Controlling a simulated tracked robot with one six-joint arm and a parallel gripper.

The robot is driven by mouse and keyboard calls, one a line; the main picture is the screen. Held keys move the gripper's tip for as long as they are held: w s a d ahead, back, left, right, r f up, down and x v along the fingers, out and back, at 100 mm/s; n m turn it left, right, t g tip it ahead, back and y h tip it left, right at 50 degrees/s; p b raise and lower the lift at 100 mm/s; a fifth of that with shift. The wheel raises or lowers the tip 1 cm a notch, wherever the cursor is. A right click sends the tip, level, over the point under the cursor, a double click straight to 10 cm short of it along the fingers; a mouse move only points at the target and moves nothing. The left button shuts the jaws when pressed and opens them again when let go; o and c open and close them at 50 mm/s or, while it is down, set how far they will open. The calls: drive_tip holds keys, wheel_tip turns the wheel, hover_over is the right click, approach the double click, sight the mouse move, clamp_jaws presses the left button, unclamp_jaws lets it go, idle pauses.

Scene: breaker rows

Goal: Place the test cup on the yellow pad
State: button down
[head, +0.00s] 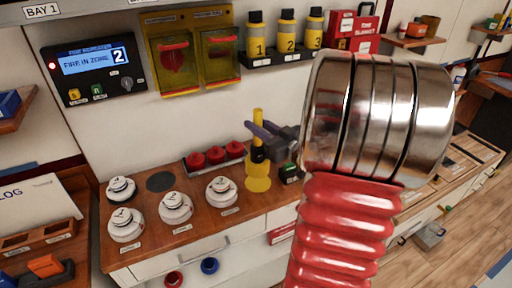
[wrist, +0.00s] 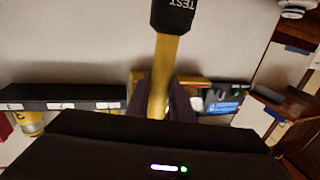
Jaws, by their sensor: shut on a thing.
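The test cup (head: 258,151) is a tall piece with a yellow stem and a black cup end. In the wrist view its black end (wrist: 175,14) reads TEST. My gripper (head: 265,133) is shut on the yellow stem, with purple jaws on both sides of it; the jaws also show in the wrist view (wrist: 162,98). The cup hangs roughly upright, black end down. The yellow pad (head: 258,186) lies on the wooden counter directly below the cup in the head view. I cannot tell whether the cup touches the pad.
White detectors (head: 176,206) stand left of the pad, near a dark round spot (head: 160,181). A rack of red caps (head: 215,155) is behind. A small black device (head: 290,173) stands close right of the pad. The fire panel (head: 94,69) and yellow bottles (head: 287,31) are on the wall.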

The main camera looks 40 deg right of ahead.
sight(261, 143)
drive_tip(key=shift+f, duration=0.75)
drive_tip(key=shift+f, duration=2.1)
drive_tip(key=c, duration=1.5)
unclamp_jaws()
drive_tip(key=shift+f, duration=0.15)
drive_tip(key=shift+c, duration=0.2)
drive_tip(key=shift+s, duration=0.55)
drive_tip(key=s, duration=1.1)
